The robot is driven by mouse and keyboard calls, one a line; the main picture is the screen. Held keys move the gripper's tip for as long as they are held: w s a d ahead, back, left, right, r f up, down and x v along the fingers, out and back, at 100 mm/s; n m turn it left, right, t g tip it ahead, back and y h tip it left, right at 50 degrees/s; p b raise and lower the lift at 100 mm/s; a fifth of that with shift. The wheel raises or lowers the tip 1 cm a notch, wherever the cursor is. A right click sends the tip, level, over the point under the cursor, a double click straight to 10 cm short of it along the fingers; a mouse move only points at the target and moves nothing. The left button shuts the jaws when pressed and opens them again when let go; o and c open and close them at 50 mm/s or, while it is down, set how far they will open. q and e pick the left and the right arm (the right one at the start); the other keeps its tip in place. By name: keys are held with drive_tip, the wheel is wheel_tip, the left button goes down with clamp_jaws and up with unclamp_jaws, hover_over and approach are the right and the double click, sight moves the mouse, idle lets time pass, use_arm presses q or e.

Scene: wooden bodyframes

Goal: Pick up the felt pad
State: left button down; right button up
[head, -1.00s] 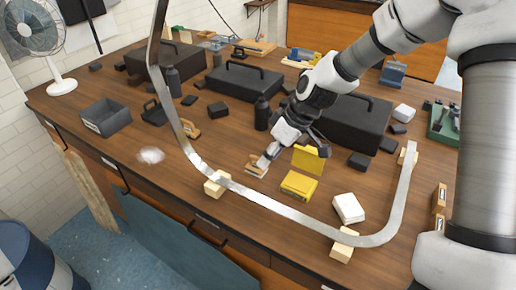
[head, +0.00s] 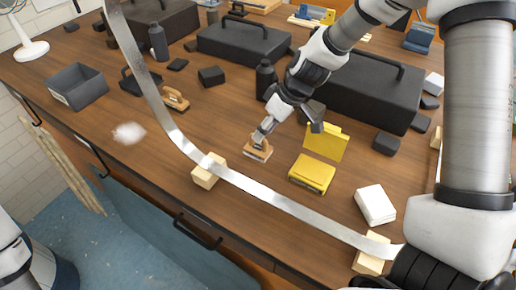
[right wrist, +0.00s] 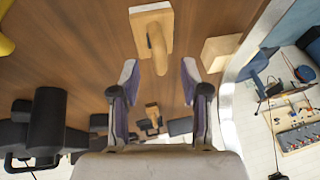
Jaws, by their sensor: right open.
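The felt pad cannot be told for certain. A wooden block with a raised wooden handle (head: 257,154) lies on the table by my right gripper (head: 288,129). A similar handled block (head: 175,99) lies farther left and back. In the right wrist view, my right gripper (right wrist: 158,75) is open and empty. A handled block (right wrist: 153,12) shows just beyond its fingertips, its handle pointing back between them. In the head view one finger overlaps this block; contact cannot be told. My left gripper is not in view.
A bent metal strip (head: 272,196) rests on wooden blocks (head: 208,171) along the table's front. A yellow box (head: 312,174), a white block (head: 375,205) and a white fluffy tuft (head: 129,133) lie nearby. Black cases (head: 243,42) stand behind. Bare table lies left of the gripper.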

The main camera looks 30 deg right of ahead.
drive_tip(key=x, duration=0.1)
drive_tip(key=b+x, duration=0.1)
drive_tip(key=x, duration=0.1)
drive_tip(key=shift+s+d+f, duration=0.1)
drive_tip(key=shift+s+f, duration=0.1)
drive_tip(key=shift+f, duration=0.05)
drive_tip(key=shift+w+f, duration=0.2)
drive_tip(key=shift+w, duration=0.05)
drive_tip(key=shift+s+r, duration=0.1)
drive_tip(key=shift+s, duration=0.1)
clamp_jaws()
wheel_tip(320, 180, up, 10)
drive_tip(key=shift+w+p, duration=0.1)
drive_tip(key=shift+p, duration=0.4)
